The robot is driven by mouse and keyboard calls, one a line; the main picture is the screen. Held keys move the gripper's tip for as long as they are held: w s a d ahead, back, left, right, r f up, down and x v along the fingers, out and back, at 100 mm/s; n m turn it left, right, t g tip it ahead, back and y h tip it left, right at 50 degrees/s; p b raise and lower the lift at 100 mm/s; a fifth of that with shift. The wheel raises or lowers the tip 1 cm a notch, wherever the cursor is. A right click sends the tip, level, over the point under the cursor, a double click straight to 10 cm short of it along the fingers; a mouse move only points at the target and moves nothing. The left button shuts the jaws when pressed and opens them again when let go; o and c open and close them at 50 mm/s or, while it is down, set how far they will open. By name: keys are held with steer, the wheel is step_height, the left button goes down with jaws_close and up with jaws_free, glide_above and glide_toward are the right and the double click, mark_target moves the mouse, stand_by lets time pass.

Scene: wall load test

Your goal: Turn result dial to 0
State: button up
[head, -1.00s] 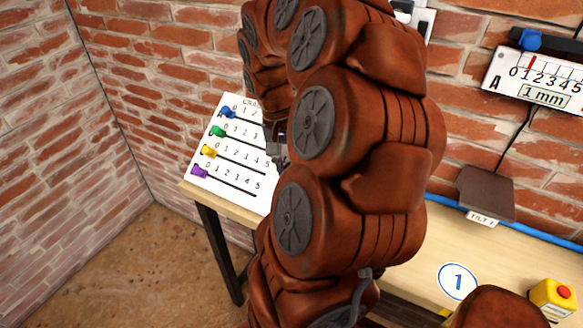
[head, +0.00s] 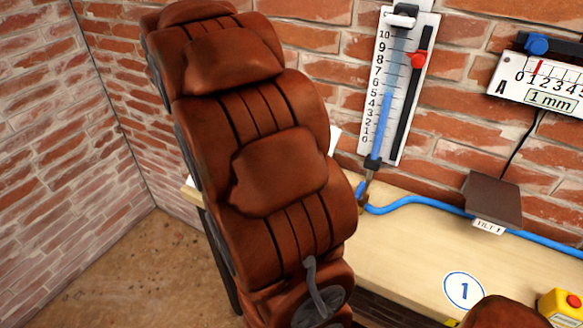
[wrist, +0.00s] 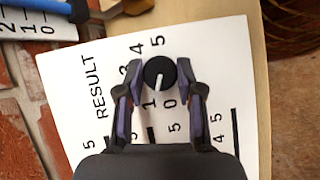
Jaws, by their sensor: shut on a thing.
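The result dial (wrist: 154,67) is a small round black knob with a white pointer line, on a white sheet in the wrist view. The word RESULT and the numbers 0 to 5 are printed around it. The pointer aims towards the gap between 1 and 0, seemingly a little nearer 1. My gripper (wrist: 158,80) has one finger on each side of the dial and is shut on it. In the head view the gripper and the dial are hidden behind my arm.
A tube gauge with blue liquid (head: 386,110) hangs on the brick wall. Panel A (head: 545,88) hangs to its right. A blue hose (head: 425,200) and a dark tilt plate (head: 493,198) lie on the wooden table (head: 400,255). A yellow red-button box (head: 562,306) stands front right.

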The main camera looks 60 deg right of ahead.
steer(key=n+h+p, duration=0.1)
steer(key=n+h, duration=0.1)
steer(key=n, duration=0.1)
steer(key=shift+a+n+g, duration=0.15)
steer(key=shift+n+g, duration=0.15)
steer(key=shift+a+f+n+h+p, duration=0.15)
steer(key=shift+n+h+p, duration=0.4)
steer(key=shift+n+h, duration=0.8)
steer(key=shift+n, duration=0.35)
steer(key=o, duration=1.1)
steer(key=shift+o, duration=0.2)
steer(key=shift+w, duration=0.1)
steer(key=v, duration=1.2)
steer(key=shift+r, duration=0.2)
